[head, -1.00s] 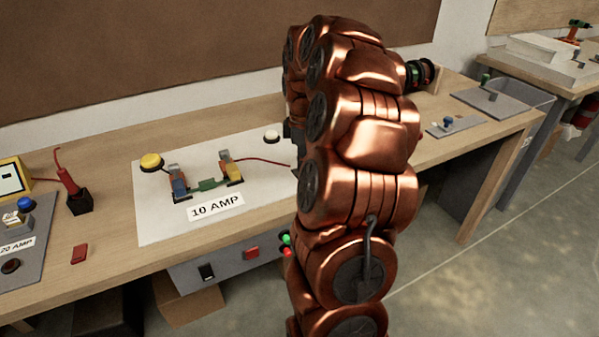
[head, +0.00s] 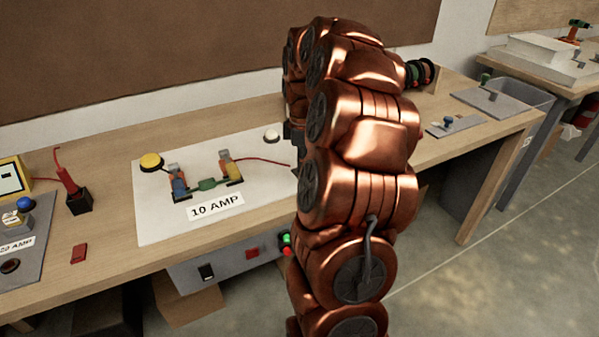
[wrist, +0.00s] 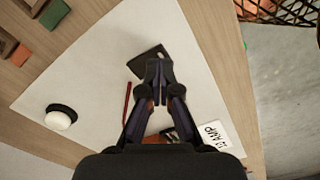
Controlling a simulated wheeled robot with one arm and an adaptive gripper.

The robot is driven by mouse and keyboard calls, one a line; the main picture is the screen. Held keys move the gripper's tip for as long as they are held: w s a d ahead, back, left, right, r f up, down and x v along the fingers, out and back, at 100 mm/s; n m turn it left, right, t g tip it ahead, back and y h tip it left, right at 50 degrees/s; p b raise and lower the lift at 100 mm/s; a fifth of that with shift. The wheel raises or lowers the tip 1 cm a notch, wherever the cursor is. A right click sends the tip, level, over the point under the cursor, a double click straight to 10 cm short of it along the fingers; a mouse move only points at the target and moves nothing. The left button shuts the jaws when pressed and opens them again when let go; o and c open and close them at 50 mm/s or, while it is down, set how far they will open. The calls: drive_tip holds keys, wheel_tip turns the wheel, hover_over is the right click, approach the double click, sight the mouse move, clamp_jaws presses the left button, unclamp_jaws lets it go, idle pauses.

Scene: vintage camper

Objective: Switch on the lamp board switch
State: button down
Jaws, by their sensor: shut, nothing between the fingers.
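The white board (head: 150,222) with the "10 AMP" label (head: 215,206) lies on the bench. It carries a yellow button (head: 150,161), two metal clips with a green piece (head: 207,184) between them, a red wire and a white dome (head: 272,136). The dome also shows at left in the wrist view (wrist: 60,117). There my gripper (wrist: 157,66) is shut and empty, its fingertips over a dark plate (wrist: 150,53) on the board, which may be the switch's base. No lever is clearly visible; the fingers cover part of the plate. Contact cannot be told. My arm hides this spot in the head view.
The bench front has a grey panel with a black rocker (head: 207,272) and a red button (head: 251,253). Dark spools (head: 420,72) stand behind my arm.

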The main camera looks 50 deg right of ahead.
drive_tip(key=shift+f+b, duration=0.35)
drive_tip(key=shift+f, duration=0.55)
idle(0.6)
drive_tip(key=shift+r, duration=0.15)
drive_tip(key=shift+r+p, duration=1.15)
drive_tip(key=shift+r, duration=2.25)
